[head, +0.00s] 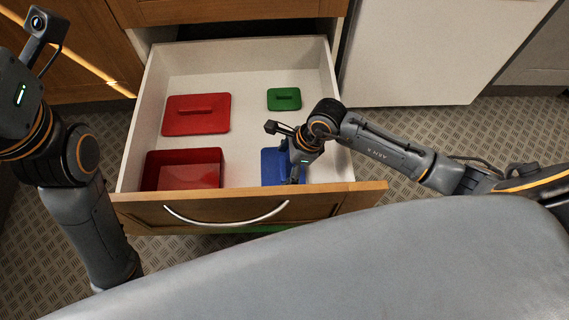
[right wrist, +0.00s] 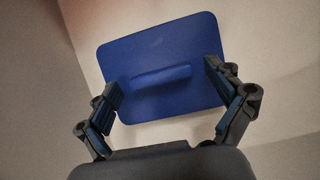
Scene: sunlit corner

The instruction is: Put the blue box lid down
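The blue box lid (head: 270,165) lies in the right front part of the open drawer, partly hidden by my right gripper (head: 291,165). In the right wrist view the lid (right wrist: 155,45) shows as a rounded blue plate with a raised bar handle (right wrist: 161,77). The fingers of my right gripper (right wrist: 166,92) are spread on either side of the handle, with gaps to it. I cannot tell whether the lid lies flat on the drawer floor. My left arm stands at the left of the head view; its fingers are not in view.
The drawer (head: 250,62) also holds a red lid (head: 197,122), an open red box (head: 185,172) and a small green lid (head: 284,98). Its wooden front (head: 240,213) has a curved metal handle. Something green (head: 262,229) shows below the front. The drawer's middle floor is clear.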

